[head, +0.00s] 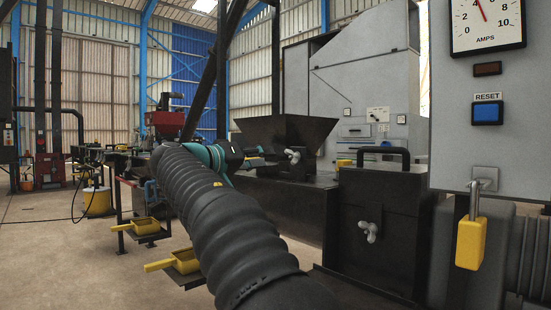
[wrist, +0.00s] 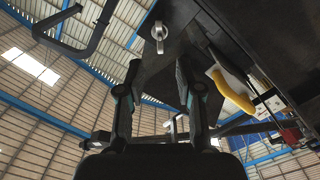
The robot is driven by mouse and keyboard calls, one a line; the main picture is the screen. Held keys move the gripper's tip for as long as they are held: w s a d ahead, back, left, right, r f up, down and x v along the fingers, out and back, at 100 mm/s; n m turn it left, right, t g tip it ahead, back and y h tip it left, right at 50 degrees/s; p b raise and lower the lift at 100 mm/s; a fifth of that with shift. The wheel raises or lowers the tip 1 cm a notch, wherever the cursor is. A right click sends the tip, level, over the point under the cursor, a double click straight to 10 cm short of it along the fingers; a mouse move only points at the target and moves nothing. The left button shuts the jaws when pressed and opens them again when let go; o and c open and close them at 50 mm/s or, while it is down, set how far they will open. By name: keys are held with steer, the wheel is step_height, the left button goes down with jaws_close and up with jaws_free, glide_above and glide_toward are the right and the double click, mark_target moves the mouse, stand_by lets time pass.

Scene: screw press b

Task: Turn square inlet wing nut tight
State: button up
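The black square inlet hopper (head: 285,132) stands on the dark machine in the head view. A grey wing nut (head: 294,155) sits at its lower front. My gripper (head: 262,156) is just left of this nut, apart from it. In the wrist view my gripper (wrist: 157,72) has its two fingers spread, with nothing between them. A wing nut (wrist: 159,33) on a dark panel shows beyond the fingertips, roughly centred between them. Its two wings lie about up and down in that picture. It seems to be the hopper's nut.
A black box with a handle (head: 383,151) and a second wing nut (head: 369,231) stands at right. A grey cabinet with a yellow padlock (head: 470,242) is beside it. A handle (wrist: 85,30) and a yellow part (wrist: 233,93) flank the fingers. Open floor (head: 60,250) lies left.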

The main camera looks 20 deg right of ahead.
steer(key=shift+v, duration=1.5)
